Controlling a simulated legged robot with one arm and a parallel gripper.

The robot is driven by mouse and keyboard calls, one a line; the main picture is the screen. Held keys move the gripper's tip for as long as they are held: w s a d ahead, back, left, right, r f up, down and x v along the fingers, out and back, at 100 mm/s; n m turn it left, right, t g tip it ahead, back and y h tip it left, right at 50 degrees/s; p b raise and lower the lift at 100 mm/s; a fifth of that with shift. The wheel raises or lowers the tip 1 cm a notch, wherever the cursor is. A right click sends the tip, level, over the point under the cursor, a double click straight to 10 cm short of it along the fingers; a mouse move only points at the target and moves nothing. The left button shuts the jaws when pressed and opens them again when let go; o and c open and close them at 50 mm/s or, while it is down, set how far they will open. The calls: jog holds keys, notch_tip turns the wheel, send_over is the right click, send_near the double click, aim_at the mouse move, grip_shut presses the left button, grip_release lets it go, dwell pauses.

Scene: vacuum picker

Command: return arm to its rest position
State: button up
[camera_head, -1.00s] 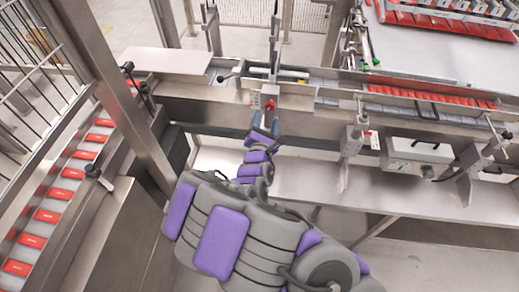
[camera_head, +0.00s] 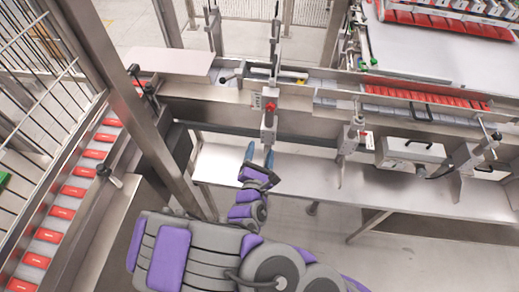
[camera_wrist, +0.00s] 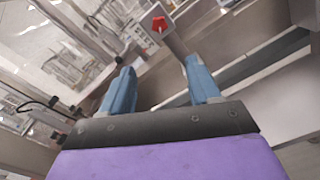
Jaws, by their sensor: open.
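My gripper (camera_head: 259,157) is in front of the packaging machine, over the low steel shelf along its front. Its two blue fingers are apart, with nothing between them. In the wrist view the open fingers (camera_wrist: 160,85) point towards the machine. A red knob (camera_head: 270,106) on a steel bracket is just beyond the fingertips in the head view. The red knob also shows in the wrist view (camera_wrist: 160,24), above the gap between the fingers. My purple and grey arm reaches up from the bottom of the head view.
A conveyor with red-and-white packs (camera_head: 73,190) runs along the left behind a steel post (camera_head: 125,100). The steel shelf (camera_head: 310,180) has clear room. A grey box (camera_head: 412,148) is mounted at the right. A wire fence (camera_head: 35,70) stands at the far left.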

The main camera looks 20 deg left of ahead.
jog(key=shift+s+d, duration=0.1)
jog(key=shift+s, duration=0.15)
dwell(0.4)
jog(key=w+d+f+m+g+h+b, duration=0.25)
jog(key=d+m+g+h, duration=0.25)
jog(key=d+m+g, duration=1)
jog(key=s+d+r+m+g, duration=0.1)
jog(key=s+d+r+m, duration=0.4)
jog(key=s, duration=0.4)
jog(key=s+d+r+m+g+b, duration=0.1)
jog(key=s+d+r+m, duration=0.4)
jog(key=s, duration=0.4)
jog(key=s+d+r+m+g+b, duration=0.1)
jog(key=s+d+r+m+g, duration=0.1)
jog(key=s+d+r+m, duration=0.4)
jog(key=s+d+m, duration=0.1)
jog(key=s+m, duration=0.1)
jog(key=shift+s+d+y, duration=0.25)
jog(key=shift+s+y, duration=0.05)
jog(key=shift+s, duration=0.1)
